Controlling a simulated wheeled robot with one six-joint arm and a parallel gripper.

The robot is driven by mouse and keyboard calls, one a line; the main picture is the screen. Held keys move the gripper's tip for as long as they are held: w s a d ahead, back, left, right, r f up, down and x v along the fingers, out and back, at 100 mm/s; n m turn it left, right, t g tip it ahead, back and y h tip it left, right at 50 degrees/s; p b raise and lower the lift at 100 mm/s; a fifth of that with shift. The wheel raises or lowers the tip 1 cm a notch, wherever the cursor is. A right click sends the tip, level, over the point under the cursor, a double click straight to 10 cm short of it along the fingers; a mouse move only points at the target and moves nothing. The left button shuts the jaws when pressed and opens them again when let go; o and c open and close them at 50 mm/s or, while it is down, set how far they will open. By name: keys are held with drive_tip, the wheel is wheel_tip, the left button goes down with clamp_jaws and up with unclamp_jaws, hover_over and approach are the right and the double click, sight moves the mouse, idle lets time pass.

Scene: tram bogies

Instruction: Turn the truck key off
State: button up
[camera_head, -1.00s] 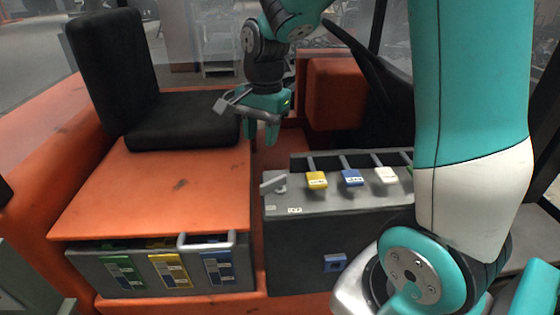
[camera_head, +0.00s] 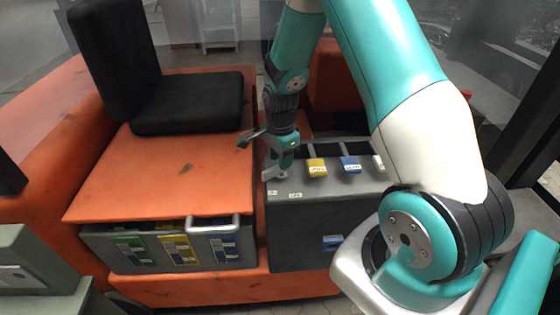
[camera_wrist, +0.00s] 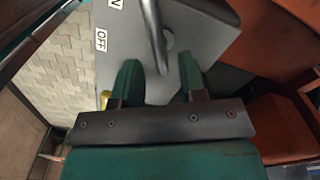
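The truck key is a small grey lever (camera_head: 270,175) at the left end of the dark grey console (camera_head: 310,228). My gripper (camera_head: 279,162) is right above it, pointing down, and hides part of it. In the wrist view the key (camera_wrist: 154,32) is a grey bar whose lower end lies between the two teal fingertips (camera_wrist: 159,62). The fingers stand apart with a gap on both sides of the bar, so the gripper is open. An OFF label (camera_wrist: 100,40) and a partly cut-off second label ending in N (camera_wrist: 116,4) lie left of the bar.
On the console, a yellow lever (camera_head: 316,167) and a blue lever (camera_head: 350,163) stand to the right of the key. A black seat (camera_head: 190,102) and an orange cover (camera_head: 165,170) are to the left. My arm hides the console's right part.

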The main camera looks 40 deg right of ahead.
drive_tip(key=shift+f, duration=1.4)
clamp_jaws()
drive_tip(key=shift+n, duration=0.4)
drive_tip(key=n+b, duration=0.1)
drive_tip(key=n, duration=0.7)
drive_tip(key=n+b, duration=0.1)
drive_tip(key=n, duration=0.2)
drive_tip(key=shift+s+d+r, duration=0.1)
drive_tip(key=shift+d, duration=0.05)
